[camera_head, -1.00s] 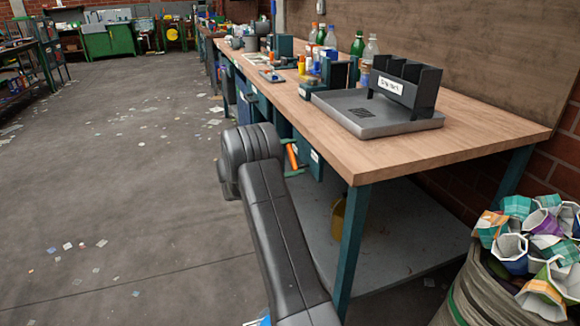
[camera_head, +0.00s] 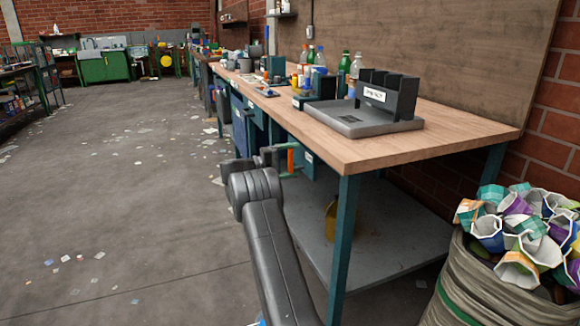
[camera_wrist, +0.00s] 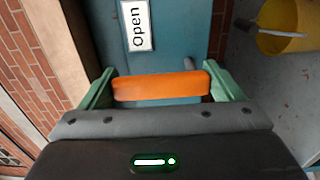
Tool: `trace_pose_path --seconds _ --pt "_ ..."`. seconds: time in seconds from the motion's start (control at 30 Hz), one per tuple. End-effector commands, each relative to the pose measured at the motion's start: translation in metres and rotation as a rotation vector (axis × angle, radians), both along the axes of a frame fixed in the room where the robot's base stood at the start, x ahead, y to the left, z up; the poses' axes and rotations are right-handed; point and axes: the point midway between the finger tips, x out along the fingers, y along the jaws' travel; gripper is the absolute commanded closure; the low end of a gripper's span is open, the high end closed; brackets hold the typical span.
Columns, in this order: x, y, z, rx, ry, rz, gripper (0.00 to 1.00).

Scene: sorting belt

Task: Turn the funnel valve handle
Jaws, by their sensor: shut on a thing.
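The orange valve handle (camera_wrist: 160,86) lies across the middle of the wrist view, between the green fingers of my gripper (camera_wrist: 163,90). The gripper is shut on it, one finger at each end. Behind it is a teal housing (camera_wrist: 178,40) with a white label reading "Open" (camera_wrist: 137,26). In the head view the orange handle (camera_head: 291,161) stands about upright beside the housing (camera_head: 306,166), under the bench's edge. My gripper (camera_head: 288,161) is there too, partly hidden behind my dark arm. I cannot see the funnel itself clearly.
The wooden bench (camera_head: 440,135) carries a grey tray (camera_head: 350,125) with a dark sorter box (camera_head: 390,97) and several bottles. A teal leg (camera_head: 343,245), lower shelf (camera_head: 400,240) and yellow bucket (camera_head: 331,222) are near. A full sack (camera_head: 480,285) stands right. Left floor is open.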

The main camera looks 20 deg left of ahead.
Motion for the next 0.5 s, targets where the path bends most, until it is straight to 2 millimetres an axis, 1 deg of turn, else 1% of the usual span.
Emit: trace_pose_path --seconds 0.5 --pt "0.0023 0.0011 -0.0012 0.028 -0.038 0.000 0.55"
